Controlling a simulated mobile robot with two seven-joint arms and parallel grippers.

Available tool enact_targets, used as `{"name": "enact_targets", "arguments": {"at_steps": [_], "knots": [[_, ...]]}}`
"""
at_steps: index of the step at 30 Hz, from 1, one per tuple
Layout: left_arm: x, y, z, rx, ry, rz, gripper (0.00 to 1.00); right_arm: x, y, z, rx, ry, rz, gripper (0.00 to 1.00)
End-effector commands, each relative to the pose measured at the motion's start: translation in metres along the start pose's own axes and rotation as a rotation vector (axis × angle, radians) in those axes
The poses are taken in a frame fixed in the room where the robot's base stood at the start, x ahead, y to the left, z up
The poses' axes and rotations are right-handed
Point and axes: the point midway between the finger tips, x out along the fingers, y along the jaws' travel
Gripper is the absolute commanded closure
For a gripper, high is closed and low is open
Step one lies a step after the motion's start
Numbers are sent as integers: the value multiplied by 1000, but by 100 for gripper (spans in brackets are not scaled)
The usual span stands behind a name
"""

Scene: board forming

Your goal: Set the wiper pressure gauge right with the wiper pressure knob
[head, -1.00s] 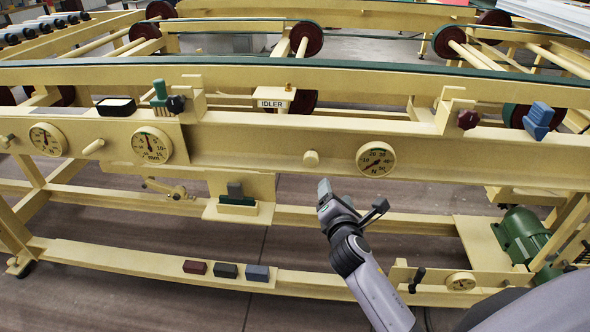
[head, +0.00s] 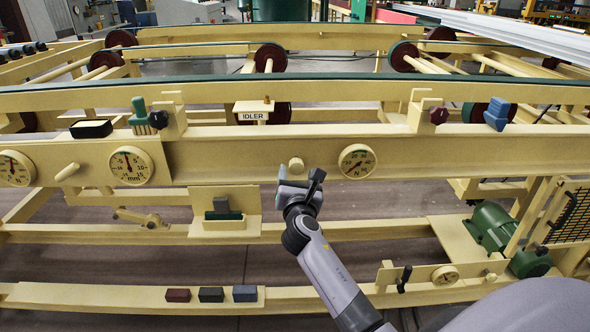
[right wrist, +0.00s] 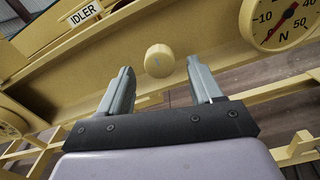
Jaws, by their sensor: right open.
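A round dial gauge (head: 357,161) marked N sits on the cream front beam. It also shows at the top right of the right wrist view (right wrist: 283,22). Its red needle lies slanted across the face; the exact reading is too small to tell. A round cream knob (head: 296,165) is left of this gauge on the same beam. No label naming either one can be read. My right gripper (head: 299,180) is open and empty just in front of the knob. In the right wrist view the knob (right wrist: 160,61) appears between the open fingertips (right wrist: 158,72), apparently untouched. My left gripper is out of view.
Two other gauges, one marked mm (head: 131,165) and one at the far left (head: 14,168), share the beam with a cream handle (head: 67,172). An IDLER sign (head: 253,116) stands above. A green motor (head: 492,228) is at lower right. Small blocks (head: 211,294) lie on the lower rail.

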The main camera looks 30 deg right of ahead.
Motion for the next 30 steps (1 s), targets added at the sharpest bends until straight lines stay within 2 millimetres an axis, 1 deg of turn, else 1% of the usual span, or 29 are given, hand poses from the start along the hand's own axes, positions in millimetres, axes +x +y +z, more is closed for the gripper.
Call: {"name": "enact_targets", "arguments": {"at_steps": [1, 3, 9, 14, 21, 22, 23, 24, 27, 30], "knots": [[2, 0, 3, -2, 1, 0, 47, 9, 0, -1, 0, -2, -1, 35], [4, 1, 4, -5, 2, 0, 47, 18, -1, -1, 0, -2, -2, 35], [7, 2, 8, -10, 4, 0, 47, 38, -1, -1, 1, -1, -1, 35], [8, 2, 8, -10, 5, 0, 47, 44, 0, 0, 1, 0, 0, 35], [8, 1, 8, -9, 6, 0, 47, 45, 0, 0, 1, 0, 0, 35], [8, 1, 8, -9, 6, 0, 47, 45, 0, 0, 1, 0, 0, 38], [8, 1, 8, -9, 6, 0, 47, 44, 0, 0, 1, 0, 0, 48], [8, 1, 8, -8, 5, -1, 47, 44, 0, 0, 1, 0, 0, 61], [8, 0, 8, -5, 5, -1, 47, 44, 0, 0, 1, 0, 0, 91], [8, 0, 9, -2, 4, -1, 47, 44, 0, 0, 2, 0, 0, 91]]}}
